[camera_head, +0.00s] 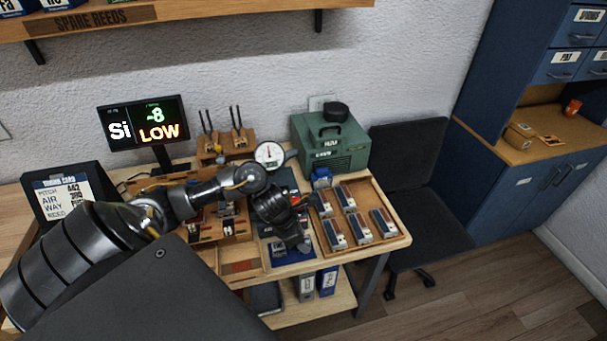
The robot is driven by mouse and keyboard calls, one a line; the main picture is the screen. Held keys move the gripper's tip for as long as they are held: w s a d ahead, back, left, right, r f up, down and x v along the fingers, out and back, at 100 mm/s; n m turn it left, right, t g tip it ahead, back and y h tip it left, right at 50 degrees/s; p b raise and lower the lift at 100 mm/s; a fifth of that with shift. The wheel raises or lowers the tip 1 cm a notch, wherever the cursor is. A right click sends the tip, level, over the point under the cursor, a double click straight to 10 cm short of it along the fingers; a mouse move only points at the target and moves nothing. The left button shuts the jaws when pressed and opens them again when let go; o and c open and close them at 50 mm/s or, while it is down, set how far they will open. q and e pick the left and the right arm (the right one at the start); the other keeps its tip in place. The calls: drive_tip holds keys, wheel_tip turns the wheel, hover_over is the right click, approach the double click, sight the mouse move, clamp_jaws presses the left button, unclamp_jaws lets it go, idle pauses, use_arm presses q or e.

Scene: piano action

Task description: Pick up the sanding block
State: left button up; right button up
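My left arm reaches in from the left over the workbench. Its dark gripper (300,222) hangs over the bench, just left of the wooden tray. The fingers are dark and small here, so I cannot tell whether they are open or shut, or whether they hold anything. A small red-orange spot shows beside the fingers. I cannot pick out the sanding block for certain; the arm and gripper hide part of the bench. A flat reddish-brown piece (240,267) lies in a shallow wooden compartment at the front edge. My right gripper is not in view.
The wooden tray (398,243) holds several small grey-and-blue blocks. A green machine (330,148), a round dial gauge (269,155) and a lit display (145,122) stand behind. A dark chair (405,165) is right of the bench. Binders sit on the lower shelf.

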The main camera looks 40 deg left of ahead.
use_arm(q)
drive_tip(key=shift+x, duration=0.8)
drive_tip(key=shift+a, duration=0.1)
drive_tip(key=shift+c, duration=0.4)
drive_tip(key=c, duration=0.9)
drive_tip(key=shift+o, duration=0.2)
drive_tip(key=shift+r, duration=0.1)
